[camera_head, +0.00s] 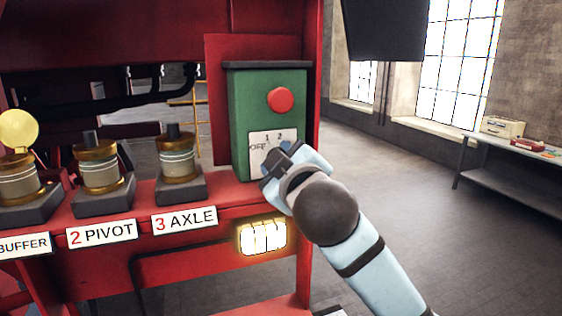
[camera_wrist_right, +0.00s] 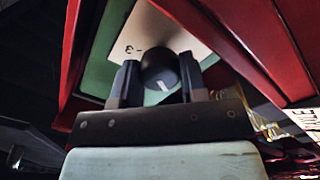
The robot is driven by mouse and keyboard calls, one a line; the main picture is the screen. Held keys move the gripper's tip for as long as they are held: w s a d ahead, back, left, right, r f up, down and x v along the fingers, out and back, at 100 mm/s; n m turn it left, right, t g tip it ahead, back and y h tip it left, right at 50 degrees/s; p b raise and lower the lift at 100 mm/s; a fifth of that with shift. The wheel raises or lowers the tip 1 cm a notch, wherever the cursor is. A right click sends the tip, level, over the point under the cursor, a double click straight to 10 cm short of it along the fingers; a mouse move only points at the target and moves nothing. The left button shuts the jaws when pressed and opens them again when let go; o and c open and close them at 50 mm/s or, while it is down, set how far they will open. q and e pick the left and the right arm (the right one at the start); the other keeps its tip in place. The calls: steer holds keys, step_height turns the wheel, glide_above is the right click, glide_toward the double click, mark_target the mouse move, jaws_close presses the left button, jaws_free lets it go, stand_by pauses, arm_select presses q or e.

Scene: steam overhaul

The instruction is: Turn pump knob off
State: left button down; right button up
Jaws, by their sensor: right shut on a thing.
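The green pump box (camera_head: 238,118) stands on the red frame, with a red button (camera_head: 280,100) on its upper face. Below the button is a white dial plate (camera_head: 258,140) marked OFF, 1 and 2. My right gripper (camera_head: 274,163) is at the lower part of this plate and hides the knob in the head view. In the right wrist view the dark round knob (camera_wrist_right: 160,72), with a pale pointer line, sits between the two fingers of my right gripper (camera_wrist_right: 158,82), which are shut on it. My left gripper is not in view.
Brass-topped oilers stand to the left above labels BUFFER, 2 PIVOT (camera_head: 101,233) and 3 AXLE (camera_head: 185,220). A lit lamp (camera_head: 262,237) glows below the box. A workbench (camera_head: 520,165) stands at the far right, with open floor before it.

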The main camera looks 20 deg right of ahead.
steer(key=o, duration=0.9)
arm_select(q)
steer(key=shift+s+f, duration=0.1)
arm_select(e)
steer(key=shift+s, duration=0.5)
arm_select(q)
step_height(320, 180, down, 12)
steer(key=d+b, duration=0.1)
steer(key=b, duration=1.2)
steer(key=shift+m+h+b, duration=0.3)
steer(key=shift+b, duration=0.1)
arm_select(e)
steer(key=s, duration=1.2)
steer(key=shift+s+f, duration=0.15)
steer(key=shift+s, duration=0.25)
